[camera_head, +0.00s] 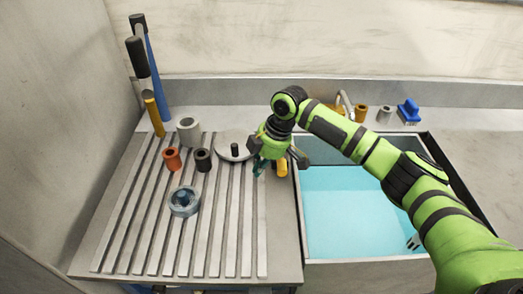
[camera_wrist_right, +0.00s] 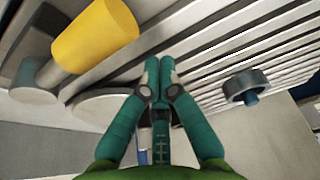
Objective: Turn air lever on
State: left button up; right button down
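No part is clearly marked as the air lever. A yellow cylinder (camera_head: 282,168), partly hidden by my right gripper, shows by the sink's left edge. A large yellow cylinder (camera_wrist_right: 95,35) with a grey metal end is at the upper left of the right wrist view, perhaps the same piece. My right gripper (camera_head: 259,168) is just left of the yellow piece in the head view, over the rack's right side. In the wrist view its teal fingertips (camera_wrist_right: 153,73) are together with nothing visible between them. The yellow cylinder is outside the fingers. My left gripper is not in view.
The slatted rack (camera_head: 217,262) holds a round grey disc (camera_head: 225,143), a blue-grey ring (camera_head: 184,201) and several small cups. Tall blue-handled tools (camera_head: 157,80) stand behind. A water-filled sink (camera_head: 350,205) lies under my right arm. A blue object (camera_head: 408,111) sits at the back right.

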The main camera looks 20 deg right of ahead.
aim_at(281, 160)
jog(key=d, duration=0.2)
jog(key=s+d+r+p, duration=0.1)
jog(key=shift+d, duration=0.15)
jog(key=shift+w, duration=0.1)
